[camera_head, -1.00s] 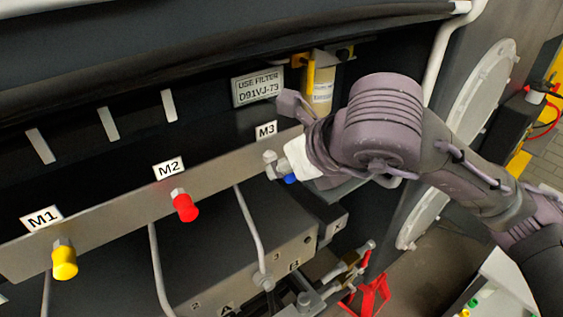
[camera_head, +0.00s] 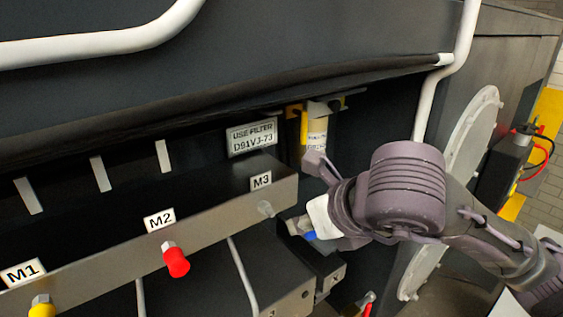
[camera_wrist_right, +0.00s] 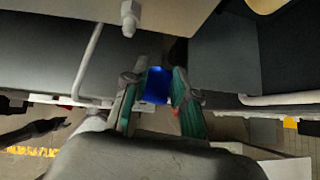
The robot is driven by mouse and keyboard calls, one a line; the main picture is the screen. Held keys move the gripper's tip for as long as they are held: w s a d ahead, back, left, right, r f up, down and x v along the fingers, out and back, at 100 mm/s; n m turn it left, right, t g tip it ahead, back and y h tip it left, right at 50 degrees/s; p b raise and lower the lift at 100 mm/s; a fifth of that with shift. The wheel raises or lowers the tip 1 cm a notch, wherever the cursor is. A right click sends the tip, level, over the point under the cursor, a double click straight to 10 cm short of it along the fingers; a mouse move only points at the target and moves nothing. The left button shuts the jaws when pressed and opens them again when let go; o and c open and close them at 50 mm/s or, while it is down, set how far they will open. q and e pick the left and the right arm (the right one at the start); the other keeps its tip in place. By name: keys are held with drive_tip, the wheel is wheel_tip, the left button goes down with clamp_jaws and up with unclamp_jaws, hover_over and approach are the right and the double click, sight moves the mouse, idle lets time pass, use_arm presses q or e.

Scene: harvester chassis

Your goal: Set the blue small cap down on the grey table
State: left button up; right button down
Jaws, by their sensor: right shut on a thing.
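The blue small cap (camera_head: 310,236) is between the fingers of my right gripper (camera_head: 300,227), to the right of and below the bare M3 fitting (camera_head: 265,209) and apart from it. In the right wrist view the cap (camera_wrist_right: 157,86) is bright blue, and both green-padded fingers of the right gripper (camera_wrist_right: 157,92) close on its sides. The M3 fitting (camera_wrist_right: 129,17) shows at the top of that view. I cannot make out the grey table for sure. My left gripper is not in view.
A red cap (camera_head: 176,262) sits at M2 and a yellow cap (camera_head: 42,309) at M1 on the metal bar (camera_head: 215,213). A yellow-topped filter (camera_head: 316,130) hangs behind my right gripper. A pale corner of something (camera_head: 509,304) shows at lower right.

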drive_tip(key=w+d+f+m+h, duration=0.2)
drive_tip(key=d+f, duration=0.1)
drive_tip(key=d, duration=0.4)
drive_tip(key=w+d+f+m+t+h, duration=0.1)
drive_tip(key=w+d+f+m+h, duration=0.1)
drive_tip(key=d, duration=0.5)
drive_tip(key=shift+w+d+f+m+b, duration=0.15)
drive_tip(key=shift+w+f+m+b, duration=0.25)
drive_tip(key=shift+m, duration=0.4)
drive_tip(key=shift+s+d, duration=0.1)
drive_tip(key=shift+d, duration=0.05)
